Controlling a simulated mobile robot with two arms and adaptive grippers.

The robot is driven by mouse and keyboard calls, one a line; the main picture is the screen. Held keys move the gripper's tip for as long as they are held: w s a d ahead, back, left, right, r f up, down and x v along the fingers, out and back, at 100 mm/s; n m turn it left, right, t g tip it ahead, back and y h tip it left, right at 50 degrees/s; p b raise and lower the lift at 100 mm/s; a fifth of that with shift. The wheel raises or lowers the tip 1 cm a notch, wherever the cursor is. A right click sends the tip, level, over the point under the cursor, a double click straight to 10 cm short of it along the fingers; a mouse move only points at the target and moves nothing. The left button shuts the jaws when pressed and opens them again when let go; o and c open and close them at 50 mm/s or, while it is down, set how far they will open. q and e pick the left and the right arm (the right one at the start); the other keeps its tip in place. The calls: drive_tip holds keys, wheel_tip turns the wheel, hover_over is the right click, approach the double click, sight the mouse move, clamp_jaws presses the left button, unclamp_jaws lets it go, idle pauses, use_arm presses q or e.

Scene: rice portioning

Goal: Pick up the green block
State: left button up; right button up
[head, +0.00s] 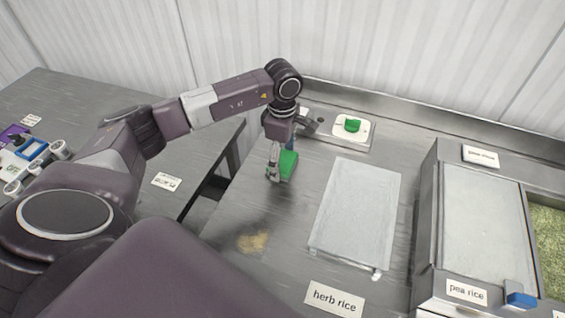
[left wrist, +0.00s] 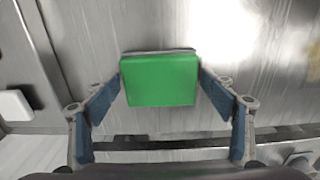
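The green block (head: 288,164) is at my left gripper (head: 279,168), at or just above the left part of the steel counter (head: 225,215). In the left wrist view the green block (left wrist: 160,80) fills the gap between the blue-padded fingers of my left gripper (left wrist: 160,84). A fingertip meets each side of it, so the gripper looks shut on it. Whether the block touches the counter is hard to tell. My right gripper is not in view.
A white tile with a green knob-like piece (head: 352,125) sits at the back. A pale board (head: 354,205) lies right of the block, with a "herb rice" card (head: 334,299) in front. A raised "pea rice" container (head: 487,230) stands farther right. A gap separates the left table (head: 70,95).

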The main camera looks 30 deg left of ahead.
use_arm(q)
drive_tip(key=c, duration=0.8)
drive_tip(key=shift+r, duration=0.1)
drive_tip(key=shift+c, duration=0.2)
wheel_tip(320, 180, up, 12)
drive_tip(key=b, duration=0.3)
wheel_tip(320, 180, up, 7)
hover_over(283, 159)
drive_tip(key=shift+s+r, duration=0.15)
drive_tip(key=shift+r, duration=0.35)
